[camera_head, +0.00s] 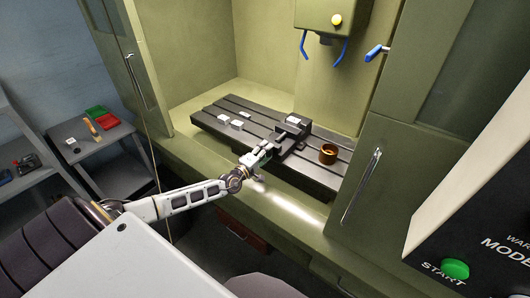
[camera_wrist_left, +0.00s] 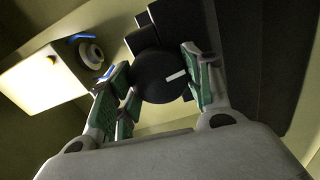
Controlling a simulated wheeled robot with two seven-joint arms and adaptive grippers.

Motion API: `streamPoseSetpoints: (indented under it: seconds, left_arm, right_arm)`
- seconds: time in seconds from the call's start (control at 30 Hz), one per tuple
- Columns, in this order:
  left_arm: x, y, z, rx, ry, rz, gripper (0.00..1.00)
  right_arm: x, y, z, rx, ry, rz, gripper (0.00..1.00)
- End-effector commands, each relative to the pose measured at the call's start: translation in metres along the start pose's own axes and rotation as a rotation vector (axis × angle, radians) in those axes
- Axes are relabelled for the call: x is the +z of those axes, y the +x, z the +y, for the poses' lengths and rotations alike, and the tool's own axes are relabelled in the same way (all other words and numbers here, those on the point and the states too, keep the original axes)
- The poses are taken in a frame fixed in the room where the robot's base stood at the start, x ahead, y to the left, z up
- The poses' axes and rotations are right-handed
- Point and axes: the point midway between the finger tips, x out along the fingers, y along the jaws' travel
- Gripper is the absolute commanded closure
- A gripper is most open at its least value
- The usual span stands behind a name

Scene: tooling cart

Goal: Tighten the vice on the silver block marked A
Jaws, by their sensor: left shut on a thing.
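The dark vice (camera_head: 298,133) sits on the slotted machine table. A silver block (camera_head: 293,120) shows at its jaws; its marking is too small to read. My left gripper (camera_head: 267,149) is at the front end of the vice. In the left wrist view, a round black vice knob (camera_wrist_left: 155,80) with a white stripe lies between the green-padded fingers of this gripper (camera_wrist_left: 160,82), which is shut on it. The right gripper is in neither view.
The spindle head (camera_head: 330,15) with blue hoses hangs above. Cabinet doors flank the opening.

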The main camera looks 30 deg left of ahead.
Motion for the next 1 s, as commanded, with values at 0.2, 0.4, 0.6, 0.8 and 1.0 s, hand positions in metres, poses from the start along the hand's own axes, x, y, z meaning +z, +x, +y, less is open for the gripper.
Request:
streamPoseSetpoints:
  seconds: [0.2, 0.4, 0.6, 0.8, 1.0]
  left_arm:
    - [0.0, 0.0, 0.0, -0.001, -0.001, 0.0, 0.28]
    - [0.0, 0.0, 0.0, 0.0, -0.001, 0.0, 0.28]
    - [0.0, -0.001, 0.0, 0.0, -0.001, 0.0, 0.28]
    - [0.0, -0.007, -0.001, -0.002, -0.001, 0.0, 0.28]
    - [-0.001, -0.018, -0.001, -0.001, 0.0, 0.0, 0.28]
  right_arm:
    - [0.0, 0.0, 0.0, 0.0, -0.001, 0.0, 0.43]
    - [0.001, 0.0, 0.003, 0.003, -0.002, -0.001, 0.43]
    - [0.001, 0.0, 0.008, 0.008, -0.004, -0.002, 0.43]
    - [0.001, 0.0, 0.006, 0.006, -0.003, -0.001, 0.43]
    - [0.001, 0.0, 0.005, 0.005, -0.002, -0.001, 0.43]
